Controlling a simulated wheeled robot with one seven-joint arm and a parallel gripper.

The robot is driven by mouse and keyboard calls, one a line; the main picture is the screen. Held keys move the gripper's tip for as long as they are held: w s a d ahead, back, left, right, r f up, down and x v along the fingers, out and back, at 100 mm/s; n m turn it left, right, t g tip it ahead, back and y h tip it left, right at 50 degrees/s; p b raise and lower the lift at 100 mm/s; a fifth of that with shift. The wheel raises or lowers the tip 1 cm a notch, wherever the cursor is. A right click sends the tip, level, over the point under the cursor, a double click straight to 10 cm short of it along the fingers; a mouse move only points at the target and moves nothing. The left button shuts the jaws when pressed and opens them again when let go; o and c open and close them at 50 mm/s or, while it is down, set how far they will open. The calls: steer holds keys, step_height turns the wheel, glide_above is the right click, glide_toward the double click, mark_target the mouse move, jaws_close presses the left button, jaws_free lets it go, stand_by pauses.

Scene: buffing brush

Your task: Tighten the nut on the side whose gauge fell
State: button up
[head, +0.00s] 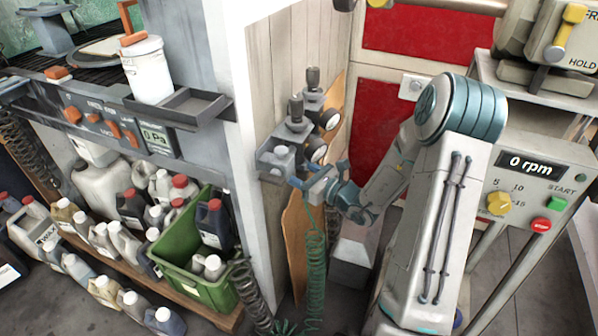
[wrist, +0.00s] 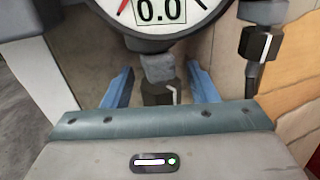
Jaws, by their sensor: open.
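Two round gauges sit on the wall unit in the head view, one upper (head: 329,119) and one lower (head: 316,150); their readings are too small to read there. In the wrist view a gauge (wrist: 160,12) reads 0.0, with its upper part cut off. Below it are a grey fitting (wrist: 158,68) and a dark nut-like part (wrist: 158,94) with a pale mark. My gripper (wrist: 162,84) is open, its blue fingers apart on either side of that part. In the head view my gripper (head: 312,182) is just below the lower gauge. I cannot tell whether the fingers touch anything.
A dark fitting (wrist: 258,45) with a white line hangs at the right of the wrist view. A small grey tray (head: 268,165) is beside my gripper. A green coiled hose (head: 315,255) hangs below. A green crate (head: 205,285) stands left, past the white post (head: 236,130).

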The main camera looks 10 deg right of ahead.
steer(key=shift+w, duration=0.1)
steer(key=c, duration=1)
steer(key=shift+a+n+g+y+p, duration=0.1)
steer(key=shift+n+g+y+p, duration=0.3)
steer(key=shift+n+g+y, duration=0.15)
steer(key=shift+y, duration=0.35)
steer(key=shift+g, duration=0.25)
steer(key=o, duration=1)
steer(key=shift+a+n, duration=0.1)
steer(key=shift+n, duration=0.15)
